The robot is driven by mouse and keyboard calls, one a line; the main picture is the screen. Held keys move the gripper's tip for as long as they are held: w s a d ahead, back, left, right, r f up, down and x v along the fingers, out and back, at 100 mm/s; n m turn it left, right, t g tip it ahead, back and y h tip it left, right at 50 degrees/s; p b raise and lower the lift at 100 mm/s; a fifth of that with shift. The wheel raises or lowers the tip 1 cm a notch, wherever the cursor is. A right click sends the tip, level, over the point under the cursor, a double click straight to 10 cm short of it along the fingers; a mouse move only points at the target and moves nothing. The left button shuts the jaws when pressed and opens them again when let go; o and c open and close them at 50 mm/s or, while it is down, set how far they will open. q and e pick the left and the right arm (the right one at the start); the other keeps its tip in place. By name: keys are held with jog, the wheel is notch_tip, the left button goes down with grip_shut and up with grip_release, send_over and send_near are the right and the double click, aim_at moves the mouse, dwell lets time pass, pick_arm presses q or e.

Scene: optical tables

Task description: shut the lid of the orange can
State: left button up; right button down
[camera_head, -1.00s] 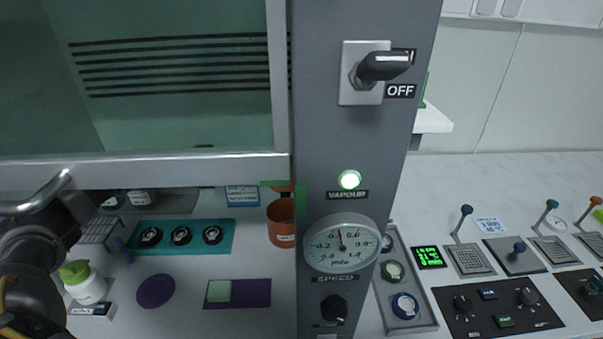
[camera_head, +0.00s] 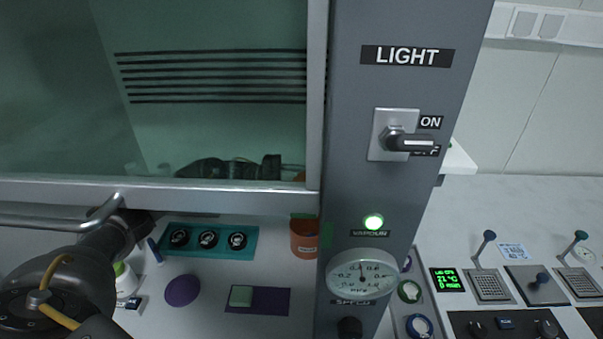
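The orange can (camera_head: 304,240) stands upright on the white table, under the sash and beside the grey post that borders its right side. A small orange piece shows above it through the glass. I cannot tell for sure that it is the lid, and the sash bar hides part of that area. My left gripper (camera_head: 122,228) is at the left, close to the sash's silver handle, well left of the can. Its fingers are hidden or too dark to read, and I cannot tell whether it touches the handle. My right gripper is not in view.
The glass sash's bottom bar (camera_head: 235,198) crosses above the table. The grey post (camera_head: 345,190) carries a switch and gauge. Under the sash lie a teal tray (camera_head: 170,237) with round dark items, a purple disc (camera_head: 182,291) and a purple mat (camera_head: 272,302). Control panels stand right.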

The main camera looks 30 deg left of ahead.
pick_arm(q)
jog(key=shift+d, duration=0.1)
grip_shut()
dwell(0.4)
